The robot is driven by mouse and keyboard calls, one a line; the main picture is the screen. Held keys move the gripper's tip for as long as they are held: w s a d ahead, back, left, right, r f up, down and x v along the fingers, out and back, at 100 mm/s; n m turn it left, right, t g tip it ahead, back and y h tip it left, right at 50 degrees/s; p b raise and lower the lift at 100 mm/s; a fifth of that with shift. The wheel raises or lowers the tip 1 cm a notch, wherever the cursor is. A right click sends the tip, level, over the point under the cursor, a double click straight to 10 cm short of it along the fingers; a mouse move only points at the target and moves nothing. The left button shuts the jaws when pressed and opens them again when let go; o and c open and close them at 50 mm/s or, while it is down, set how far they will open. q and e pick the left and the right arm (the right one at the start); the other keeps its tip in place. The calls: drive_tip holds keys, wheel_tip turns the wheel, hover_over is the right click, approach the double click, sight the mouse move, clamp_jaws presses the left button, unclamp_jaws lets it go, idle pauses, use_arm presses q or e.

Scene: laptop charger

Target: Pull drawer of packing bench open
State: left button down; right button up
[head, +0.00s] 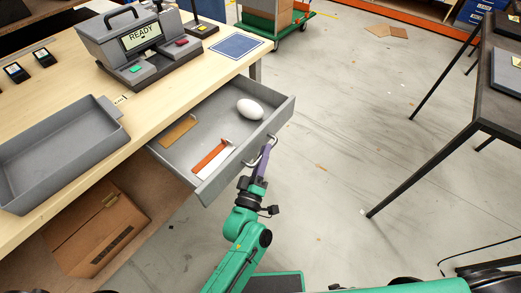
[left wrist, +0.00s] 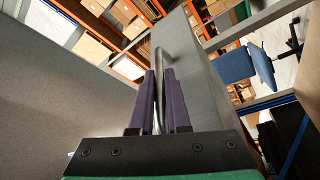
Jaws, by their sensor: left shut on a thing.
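The grey drawer (head: 211,190) of the packing bench (head: 168,108) stands pulled out, with its inside showing. My left gripper (head: 262,165) is at the drawer's front, its purple fingers shut on the metal drawer handle (head: 272,143). In the left wrist view the curved handle (left wrist: 157,62) runs up from between the two fingers (left wrist: 160,100). Inside the drawer lie a white rounded object (head: 249,109), an orange and white flat item (head: 212,160) and a brown strip (head: 179,132). My right gripper is not in view.
On the bench are a grey tray (head: 60,150), a grey device reading READY (head: 140,40) and a blue mat (head: 236,45). A cardboard box (head: 95,230) is under the bench. Open floor (head: 350,110) lies right of the drawer, before a dark table (head: 490,90).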

use_arm(q)
drive_tip(key=c, duration=0.9)
unclamp_jaws()
drive_tip(key=b+v, duration=0.1)
drive_tip(key=v, duration=1.3)
drive_tip(key=shift+s+a+b, duration=0.1)
drive_tip(key=shift+s+b, duration=0.15)
drive_tip(key=shift+b, duration=0.05)
